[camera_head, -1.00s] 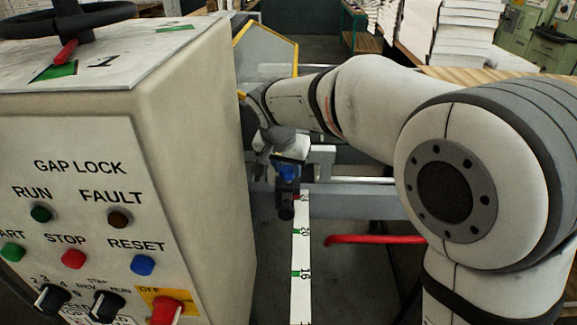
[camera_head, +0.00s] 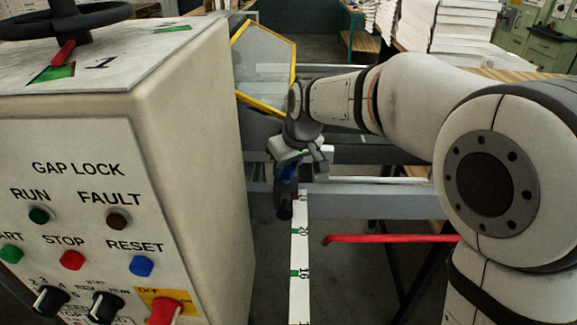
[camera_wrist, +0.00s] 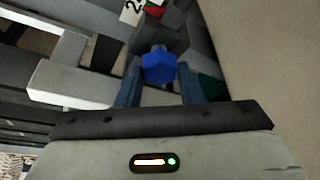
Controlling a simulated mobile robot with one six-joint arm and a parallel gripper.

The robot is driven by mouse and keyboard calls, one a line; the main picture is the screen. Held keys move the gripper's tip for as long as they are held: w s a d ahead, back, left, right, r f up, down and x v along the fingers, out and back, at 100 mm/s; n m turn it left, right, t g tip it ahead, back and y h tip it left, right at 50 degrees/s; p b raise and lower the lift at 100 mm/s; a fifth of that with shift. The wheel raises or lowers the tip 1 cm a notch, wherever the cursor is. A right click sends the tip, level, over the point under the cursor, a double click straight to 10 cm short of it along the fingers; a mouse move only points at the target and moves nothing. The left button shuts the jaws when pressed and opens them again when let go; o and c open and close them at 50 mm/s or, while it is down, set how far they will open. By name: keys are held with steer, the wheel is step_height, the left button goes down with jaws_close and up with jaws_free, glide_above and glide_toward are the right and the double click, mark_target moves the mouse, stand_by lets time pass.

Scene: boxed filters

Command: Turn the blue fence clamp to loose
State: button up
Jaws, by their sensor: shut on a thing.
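The blue fence clamp (camera_wrist: 159,66) shows in the wrist view as a faceted blue knob on a dark block. It sits between the two blue-grey fingers of my gripper (camera_wrist: 158,86), which is shut on it. In the head view a bit of blue at the clamp (camera_head: 287,173) shows at the far end of the white scale, mostly covered by my gripper (camera_head: 290,160). Whether the clamp is tight or loose cannot be read from these frames.
A white scale strip (camera_head: 300,265) with numbers runs towards me. The grey control cabinet (camera_head: 190,150) stands close on the left. A red bar (camera_head: 390,239) lies to the right, and a yellow-framed clear guard (camera_head: 266,65) stands behind.

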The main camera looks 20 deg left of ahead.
steer(key=n, duration=0.1)
steer(key=n+b, duration=0.1)
steer(key=shift+w+d+n+g+y, duration=0.1)
steer(key=shift+w+n+g+y, duration=0.05)
steer(key=shift+n+g+y, duration=0.2)
steer(key=shift+n+g+y+b, duration=0.25)
steer(key=shift+n+g+b, duration=0.35)
steer(key=shift+n, duration=1.25)
steer(key=o, duration=1)
steer(key=shift+r, duration=0.1)
